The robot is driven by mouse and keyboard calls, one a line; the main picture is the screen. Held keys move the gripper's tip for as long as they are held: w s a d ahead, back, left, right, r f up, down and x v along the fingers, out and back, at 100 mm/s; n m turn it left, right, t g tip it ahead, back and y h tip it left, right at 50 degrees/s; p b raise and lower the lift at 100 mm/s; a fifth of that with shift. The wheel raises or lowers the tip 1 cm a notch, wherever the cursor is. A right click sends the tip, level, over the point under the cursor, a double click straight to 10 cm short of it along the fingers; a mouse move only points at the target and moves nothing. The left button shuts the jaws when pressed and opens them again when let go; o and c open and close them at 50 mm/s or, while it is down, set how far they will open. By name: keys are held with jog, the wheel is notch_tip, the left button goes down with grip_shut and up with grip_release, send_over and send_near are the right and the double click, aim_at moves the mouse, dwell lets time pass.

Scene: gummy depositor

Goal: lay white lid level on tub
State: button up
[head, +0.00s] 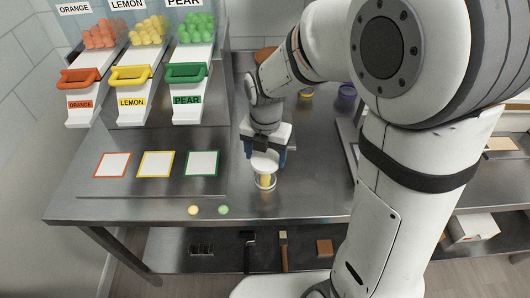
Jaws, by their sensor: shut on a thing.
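A white lid (265,160) is between the fingers of my gripper (265,157), which is shut on it. A clear tub (265,181) with something yellow inside stands on the metal table directly under the lid. The lid is at the tub's mouth and looks slightly tilted. I cannot tell whether it touches the rim all round. The gripper points down, and its body hides the lid's far side.
Orange, lemon and pear dispensers (133,75) stand at the back left, with framed white squares (156,164) before them. A yellow gummy (193,210) and a green gummy (223,210) lie near the front edge. Table right of the tub (312,180) is clear.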

aim_at(265, 159)
jog(key=shift+f, duration=0.1)
dwell(0.3)
jog(key=shift+f+b, duration=0.6)
jog(key=shift+f, duration=0.05)
jog(key=o, duration=1)
jog(key=shift+r, duration=0.1)
jog(key=shift+o, duration=0.2)
notch_tip(265, 159, up, 8)
jog(key=shift+f, duration=0.1)
